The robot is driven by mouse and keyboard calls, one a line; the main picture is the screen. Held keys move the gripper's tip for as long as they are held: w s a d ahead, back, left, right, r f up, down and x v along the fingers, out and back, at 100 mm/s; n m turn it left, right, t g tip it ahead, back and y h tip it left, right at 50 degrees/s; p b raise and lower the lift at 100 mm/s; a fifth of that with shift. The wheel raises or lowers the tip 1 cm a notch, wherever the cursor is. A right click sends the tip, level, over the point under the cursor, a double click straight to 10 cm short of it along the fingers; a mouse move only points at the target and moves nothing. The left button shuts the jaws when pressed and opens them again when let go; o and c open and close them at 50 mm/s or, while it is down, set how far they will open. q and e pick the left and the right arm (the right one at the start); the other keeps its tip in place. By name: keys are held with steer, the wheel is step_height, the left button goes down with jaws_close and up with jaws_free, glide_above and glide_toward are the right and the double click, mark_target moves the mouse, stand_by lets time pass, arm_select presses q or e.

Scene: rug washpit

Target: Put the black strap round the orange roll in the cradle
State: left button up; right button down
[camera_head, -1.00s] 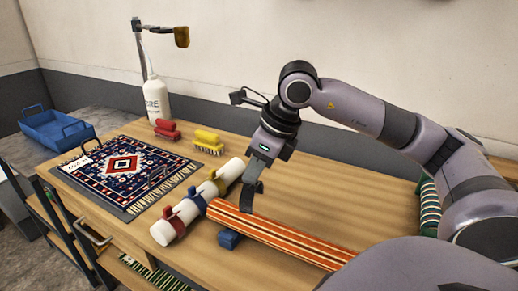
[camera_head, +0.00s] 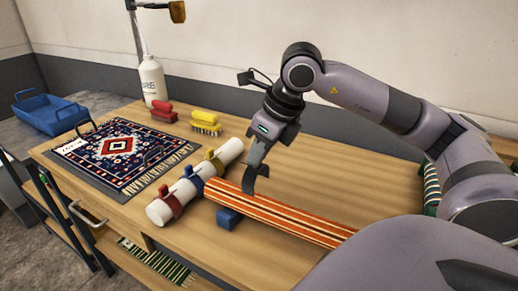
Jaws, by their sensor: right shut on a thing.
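The orange striped roll (camera_head: 295,218) lies slantwise on the table. A blue cradle block (camera_head: 229,217) shows under its near side toward the left end; the rest of the cradle is hidden. My right gripper (camera_head: 254,176) points down over the left part of the roll, shut on a small dark piece that looks like the black strap (camera_head: 249,187). The strap is at the roll's upper side. I cannot tell whether it goes round the roll, since fingers and strap are both dark. My left gripper is not in view.
A white tube (camera_head: 228,152) with red, blue and yellow straps lies close to the roll's left end. A patterned rug (camera_head: 120,148), two brushes (camera_head: 206,121) and a white bottle (camera_head: 153,82) stand farther left. The table behind the roll is clear (camera_head: 340,180).

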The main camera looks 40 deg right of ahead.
steer(key=shift+f+b, duration=3)
steer(key=shift+f, duration=0.6)
steer(key=shift+f+b, duration=0.55)
steer(key=c, duration=1.1)
jaws_free()
steer(key=v, duration=0.6)
steer(key=shift+s+r+p, duration=0.1)
steer(key=shift+r+p, duration=0.1)
steer(key=shift+p, duration=0.1)
steer(key=shift+s+d+r, duration=0.1)
steer(key=shift+s+r, duration=0.1)
steer(key=shift+r, duration=0.15)
